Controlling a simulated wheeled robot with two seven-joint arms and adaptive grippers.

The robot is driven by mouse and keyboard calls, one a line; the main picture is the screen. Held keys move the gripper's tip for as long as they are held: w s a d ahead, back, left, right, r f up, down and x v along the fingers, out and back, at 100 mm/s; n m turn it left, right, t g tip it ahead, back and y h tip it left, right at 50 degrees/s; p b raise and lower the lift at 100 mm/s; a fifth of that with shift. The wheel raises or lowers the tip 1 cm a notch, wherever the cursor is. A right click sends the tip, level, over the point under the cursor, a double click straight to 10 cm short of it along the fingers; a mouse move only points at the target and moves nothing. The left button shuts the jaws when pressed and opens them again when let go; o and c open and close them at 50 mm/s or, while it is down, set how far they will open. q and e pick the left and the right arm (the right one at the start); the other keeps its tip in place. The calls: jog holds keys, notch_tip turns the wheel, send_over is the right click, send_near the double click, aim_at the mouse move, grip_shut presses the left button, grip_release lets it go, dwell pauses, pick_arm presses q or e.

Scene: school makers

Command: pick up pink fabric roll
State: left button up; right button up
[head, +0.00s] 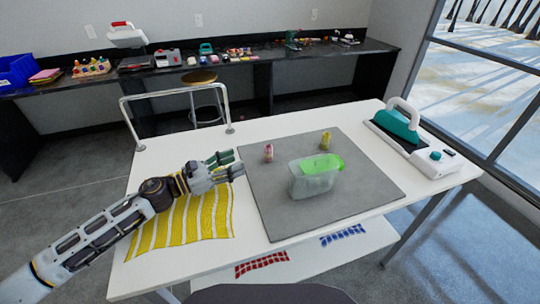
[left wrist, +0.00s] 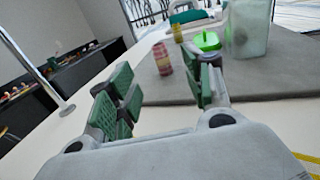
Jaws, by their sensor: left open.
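The pink fabric roll (head: 268,153) stands upright on the left part of the grey mat (head: 277,215). In the left wrist view the roll (left wrist: 162,58) shows pink with pale bands, ahead of my fingers and between their lines. My left gripper (head: 224,166) is open and empty, to the left of the roll and apart from it, over the mat's left edge. In the left wrist view its green finger pads (left wrist: 160,92) stand apart with nothing between them. My right gripper is not in view.
A striped yellow cloth (head: 185,228) lies under my left arm. A teal-and-white machine (head: 398,127) is at the right. A metal rail (head: 175,93) rises at the table's back left.

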aim_at(265, 149)
pick_arm(q)
jog(key=shift+w, duration=0.1)
jog(key=shift+p+x, duration=0.35)
jog(key=shift+x, duration=3.65)
jog(key=shift+d+p, duration=0.15)
jog(key=shift+p, duration=0.15)
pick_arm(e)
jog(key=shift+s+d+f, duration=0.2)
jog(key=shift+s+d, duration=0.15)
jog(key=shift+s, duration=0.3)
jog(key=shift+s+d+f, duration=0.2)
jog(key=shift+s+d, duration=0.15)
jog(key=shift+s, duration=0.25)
pick_arm(q)
jog(key=shift+w+d, duration=0.15)
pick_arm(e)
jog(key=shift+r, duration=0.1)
